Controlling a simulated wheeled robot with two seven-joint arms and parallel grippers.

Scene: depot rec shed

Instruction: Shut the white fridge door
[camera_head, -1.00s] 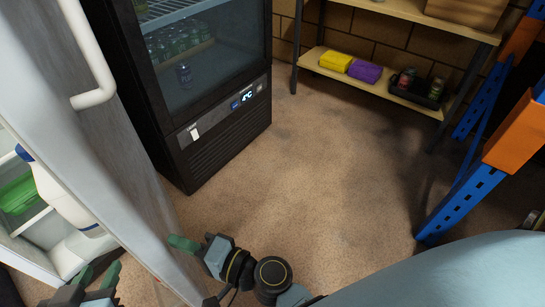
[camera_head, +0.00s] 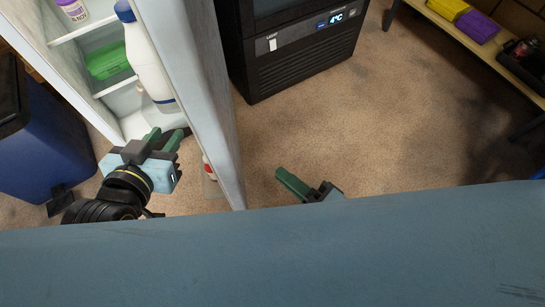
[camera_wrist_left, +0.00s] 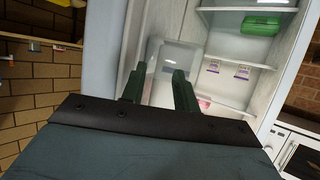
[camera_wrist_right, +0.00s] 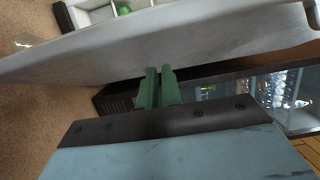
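The white fridge door (camera_head: 192,85) stands open as a tall pale panel, seen nearly edge-on. It also crosses the top of the right wrist view (camera_wrist_right: 190,45). A white bottle (camera_head: 148,60) stands on its inner side, with white shelves and a green box (camera_head: 108,61) to the left. My left gripper (camera_head: 168,134) is open and empty on the inner side. The left wrist view shows its parted fingers before the fridge interior (camera_wrist_left: 225,60). My right gripper (camera_head: 279,173) is on the outer side, its fingers together with nothing visible between them. I cannot tell whether it touches the door.
A black glass-front cooler (camera_head: 300,50) stands behind, to the right of the door. A blue bin (camera_head: 40,140) is at the left. A wooden shelf (camera_head: 455,35) is at the upper right. The brown floor (camera_head: 390,130) between is clear.

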